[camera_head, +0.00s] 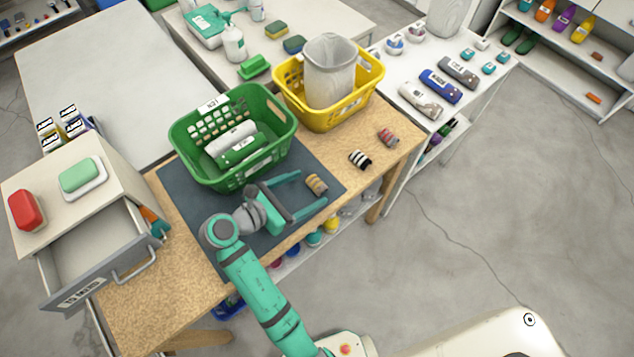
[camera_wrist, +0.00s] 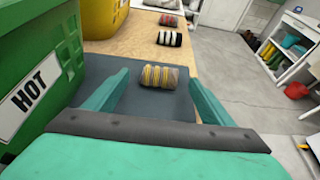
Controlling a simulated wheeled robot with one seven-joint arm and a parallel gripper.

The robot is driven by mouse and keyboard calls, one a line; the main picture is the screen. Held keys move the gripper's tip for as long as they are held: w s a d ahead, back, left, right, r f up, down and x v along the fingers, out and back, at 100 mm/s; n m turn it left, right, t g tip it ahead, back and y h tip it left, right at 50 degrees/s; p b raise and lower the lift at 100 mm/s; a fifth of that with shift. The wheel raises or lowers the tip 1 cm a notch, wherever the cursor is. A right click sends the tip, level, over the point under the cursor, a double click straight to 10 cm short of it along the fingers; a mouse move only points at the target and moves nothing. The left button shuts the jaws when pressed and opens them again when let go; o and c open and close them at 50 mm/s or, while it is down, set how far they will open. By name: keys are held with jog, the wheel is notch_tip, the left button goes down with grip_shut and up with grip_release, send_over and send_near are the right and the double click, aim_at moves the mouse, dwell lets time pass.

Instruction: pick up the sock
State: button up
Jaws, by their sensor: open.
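A rolled sock with yellow and grey stripes (camera_head: 316,184) lies on the dark mat near its right end. It also shows in the wrist view (camera_wrist: 158,76), centred between the fingertips. My gripper (camera_head: 312,188) is open, with one teal finger on each side of this sock near the tips. I see no clear contact, and the height of the fingers over the mat is hard to tell. A black-and-white striped rolled sock (camera_head: 360,159) and a red-and-grey one (camera_head: 388,138) lie farther along the wooden table.
A green basket (camera_head: 183,143) labelled HOT stands close beside my gripper; its wall also fills the left of the wrist view (camera_wrist: 62,60). A yellow basket (camera_head: 341,116) holds a grey bin. The wooden table (camera_head: 395,160) is clear around the other socks. An open drawer (camera_head: 90,284) juts out at left.

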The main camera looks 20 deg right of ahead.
aim_at(317, 184)
jog(key=shift+x, duration=1.5)
jog(key=shift+c, duration=0.4)
jog(key=c, duration=1.1)
jog(key=shift+o, duration=0.2)
jog(key=shift+r, duration=0.2)
